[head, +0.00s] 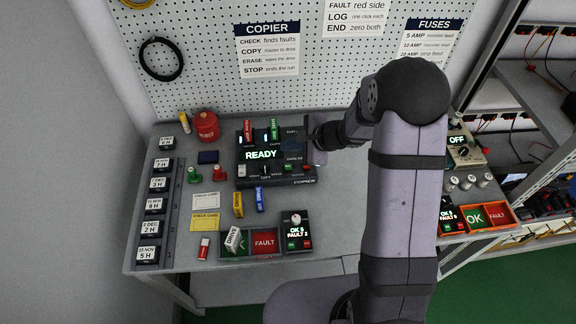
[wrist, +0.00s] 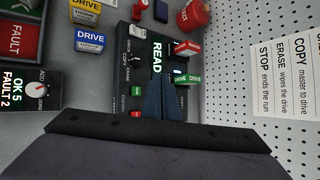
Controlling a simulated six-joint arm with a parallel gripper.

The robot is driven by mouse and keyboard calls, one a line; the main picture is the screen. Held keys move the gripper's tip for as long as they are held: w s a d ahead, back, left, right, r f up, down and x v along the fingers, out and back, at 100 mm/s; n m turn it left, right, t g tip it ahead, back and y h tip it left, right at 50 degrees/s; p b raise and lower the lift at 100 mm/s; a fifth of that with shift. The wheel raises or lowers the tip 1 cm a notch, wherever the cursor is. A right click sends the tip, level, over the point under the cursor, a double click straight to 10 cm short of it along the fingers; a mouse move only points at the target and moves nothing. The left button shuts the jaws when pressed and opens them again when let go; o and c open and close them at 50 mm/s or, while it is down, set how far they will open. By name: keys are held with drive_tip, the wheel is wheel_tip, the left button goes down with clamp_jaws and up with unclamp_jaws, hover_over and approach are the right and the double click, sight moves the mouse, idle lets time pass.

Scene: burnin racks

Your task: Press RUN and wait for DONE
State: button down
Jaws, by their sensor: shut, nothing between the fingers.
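The copier (head: 277,182) is a black box on the bench with a lit display (head: 261,155) reading READY; no DONE shows. Red and green drives stand in its back part.
Yellow and blue drives (head: 260,199) lie in front of the copier. An OK/FAULT tray (head: 250,256) and a counter box (head: 296,232) reading OK 5, FAULT 2 are at the front. A red can (head: 207,127) stands back left. Labelled blocks (head: 155,205) line the left edge.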

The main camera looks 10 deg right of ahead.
drive_tip(key=shift+w+d+r+m+t+h, duration=0.25)
drive_tip(key=shift+w+d+m+t, duration=0.2)
drive_tip(key=shift+w, duration=0.25)
drive_tip(key=shift+f, duration=0.15)
drive_tip(key=b, duration=0.6)
hover_over(291, 168)
wheel_tip(291, 168, down, 7)
drive_tip(key=shift+f, duration=0.2)
drive_tip(key=shift+f+b, duration=0.6)
drive_tip(key=shift+b, duration=0.1)
drive_tip(key=shift+f+b, duration=0.9)
drive_tip(key=shift+b, duration=0.45)
idle(1.9)
drive_tip(key=shift+r, duration=0.1)
idle(0.3)
drive_tip(key=shift+r+p, duration=0.5)
drive_tip(key=shift+r, duration=0.3)
drive_tip(key=shift+r, duration=0.1)
